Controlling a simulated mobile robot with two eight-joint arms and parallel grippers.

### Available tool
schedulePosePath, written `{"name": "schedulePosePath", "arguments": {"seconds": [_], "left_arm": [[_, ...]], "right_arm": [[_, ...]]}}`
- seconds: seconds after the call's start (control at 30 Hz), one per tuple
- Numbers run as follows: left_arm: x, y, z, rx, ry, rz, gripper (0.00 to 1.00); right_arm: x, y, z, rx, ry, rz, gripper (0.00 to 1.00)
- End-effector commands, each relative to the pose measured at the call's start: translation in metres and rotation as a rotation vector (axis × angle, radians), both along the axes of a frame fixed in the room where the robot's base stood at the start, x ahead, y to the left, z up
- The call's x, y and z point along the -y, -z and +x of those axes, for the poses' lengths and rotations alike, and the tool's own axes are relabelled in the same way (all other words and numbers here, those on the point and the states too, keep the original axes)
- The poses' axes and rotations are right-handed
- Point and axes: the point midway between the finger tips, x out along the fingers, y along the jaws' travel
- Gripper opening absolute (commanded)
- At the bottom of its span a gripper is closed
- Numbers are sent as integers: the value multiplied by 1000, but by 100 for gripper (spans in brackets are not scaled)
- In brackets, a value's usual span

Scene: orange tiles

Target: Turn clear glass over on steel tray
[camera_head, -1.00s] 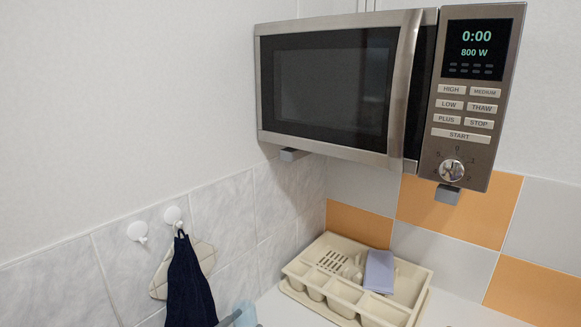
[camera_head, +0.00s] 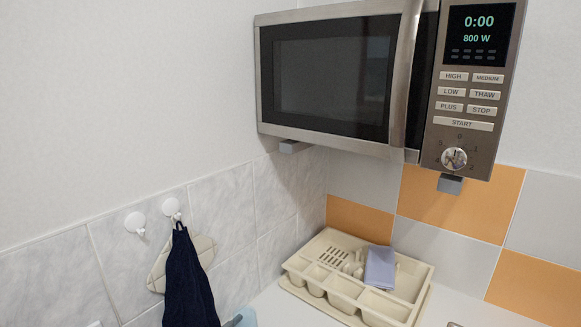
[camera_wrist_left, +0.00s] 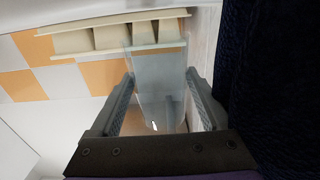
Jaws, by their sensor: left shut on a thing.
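The clear glass (camera_wrist_left: 157,95) is between the two fingers of my left gripper (camera_wrist_left: 159,76) in the left wrist view, and the gripper is shut on it. In the head view only a small pale blue part of the glass (camera_head: 245,318) shows at the bottom edge, beside a grey bit of my left gripper (camera_head: 232,321). Most of the glass is cut off there, so its tilt is hard to tell. I cannot make out the steel tray in either view. My right gripper is not in view.
A cream dish rack (camera_head: 333,287) with a lilac cloth (camera_head: 380,268) stands in the corner; it also shows in the wrist view (camera_wrist_left: 110,22). A dark blue towel (camera_head: 188,285) hangs left of the glass, close to my left gripper. A microwave (camera_head: 335,75) is mounted above.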

Motion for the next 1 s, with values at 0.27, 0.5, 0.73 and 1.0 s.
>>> {"name": "schedulePosePath", "arguments": {"seconds": [0.27, 0.5, 0.73, 1.0], "left_arm": [[0, 13, 0, -1, 0, -2, 29], [0, 20, 0, 0, 0, -2, 29], [0, 20, 1, 0, 0, -1, 29], [0, 20, 1, 0, 0, -1, 100]], "right_arm": [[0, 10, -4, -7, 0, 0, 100], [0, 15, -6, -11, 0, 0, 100], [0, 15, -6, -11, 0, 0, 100], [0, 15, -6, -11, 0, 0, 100]]}}
